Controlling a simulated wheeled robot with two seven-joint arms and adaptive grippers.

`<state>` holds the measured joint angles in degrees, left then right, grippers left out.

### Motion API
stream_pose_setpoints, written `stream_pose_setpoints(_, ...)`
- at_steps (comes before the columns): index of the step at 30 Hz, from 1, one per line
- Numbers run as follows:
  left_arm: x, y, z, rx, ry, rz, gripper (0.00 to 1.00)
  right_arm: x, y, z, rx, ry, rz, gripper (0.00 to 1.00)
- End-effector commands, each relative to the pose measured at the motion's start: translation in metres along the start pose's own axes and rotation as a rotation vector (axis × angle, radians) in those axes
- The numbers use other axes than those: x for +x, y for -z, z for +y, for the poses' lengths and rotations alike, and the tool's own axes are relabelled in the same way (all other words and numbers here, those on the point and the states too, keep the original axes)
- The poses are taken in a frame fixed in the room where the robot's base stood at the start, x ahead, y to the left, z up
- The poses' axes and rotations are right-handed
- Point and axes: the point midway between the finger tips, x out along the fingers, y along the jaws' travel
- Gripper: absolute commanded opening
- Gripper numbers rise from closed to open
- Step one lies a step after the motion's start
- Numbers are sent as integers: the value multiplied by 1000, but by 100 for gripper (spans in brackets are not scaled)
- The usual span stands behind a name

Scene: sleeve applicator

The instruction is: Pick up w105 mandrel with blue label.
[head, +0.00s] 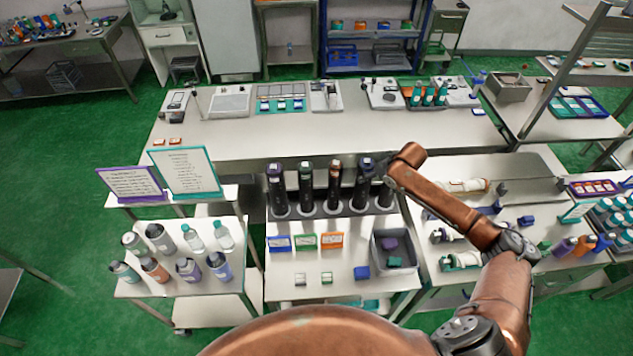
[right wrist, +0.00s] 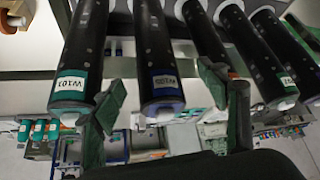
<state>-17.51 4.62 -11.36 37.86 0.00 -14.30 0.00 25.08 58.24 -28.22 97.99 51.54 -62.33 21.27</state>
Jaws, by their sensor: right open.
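The black mandrel with the blue label (right wrist: 160,45) hangs in the middle of the right wrist view, its label upside down and reading like W105. My right gripper (right wrist: 163,98) is open, with one green-padded finger on each side of this mandrel's labelled end; I cannot tell if either touches it. In the head view, my right gripper (head: 383,174) is at the right end of the mandrel row, by the mandrel that seems to be the blue-labelled one (head: 362,192). My left gripper is not in view.
Other black mandrels (head: 306,188) stand close by in the rack (head: 320,209). A grey bin (head: 394,251) and coloured label cards (head: 305,241) lie in front. Cans and bottles stand on the left cart (head: 150,287). The right bench (head: 465,225) is cluttered.

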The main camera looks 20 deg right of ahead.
Motion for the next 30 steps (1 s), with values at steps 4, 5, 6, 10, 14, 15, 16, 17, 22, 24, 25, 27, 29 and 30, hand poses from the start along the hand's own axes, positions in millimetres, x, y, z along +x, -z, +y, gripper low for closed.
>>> stream_pose_setpoints(4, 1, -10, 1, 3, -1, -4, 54, -2, 10, 10, 17, -7, 8, 67)
stream_pose_setpoints(5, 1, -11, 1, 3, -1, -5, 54, 1, 11, 10, 18, -7, 8, 67)
stream_pose_setpoints(6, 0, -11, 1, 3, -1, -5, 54, 4, 12, 10, 19, -6, 9, 67)
stream_pose_setpoints(10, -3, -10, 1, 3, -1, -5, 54, 18, 12, 9, 18, -6, 9, 67)
stream_pose_setpoints(14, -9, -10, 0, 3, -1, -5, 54, 29, 14, 9, 18, -7, 8, 67)
stream_pose_setpoints(15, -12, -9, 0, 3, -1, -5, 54, 34, 16, 8, 17, -6, 8, 67)
stream_pose_setpoints(16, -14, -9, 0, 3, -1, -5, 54, 38, 17, 8, 17, -7, 9, 67)
stream_pose_setpoints(17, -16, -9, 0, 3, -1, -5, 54, 42, 18, 8, 17, -7, 9, 67)
stream_pose_setpoints(22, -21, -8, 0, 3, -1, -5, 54, 64, 18, 8, 16, -7, 9, 67)
stream_pose_setpoints(24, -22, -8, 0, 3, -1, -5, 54, 69, 18, 9, 16, -8, 10, 67)
stream_pose_setpoints(25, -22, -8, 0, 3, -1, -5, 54, 70, 17, 9, 17, -8, 9, 67)
stream_pose_setpoints(27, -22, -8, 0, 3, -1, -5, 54, 72, 17, 9, 16, -8, 10, 67)
stream_pose_setpoints(29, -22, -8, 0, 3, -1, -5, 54, 73, 17, 9, 15, -8, 10, 67)
stream_pose_setpoints(30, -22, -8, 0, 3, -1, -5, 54, 73, 17, 9, 15, -8, 10, 67)
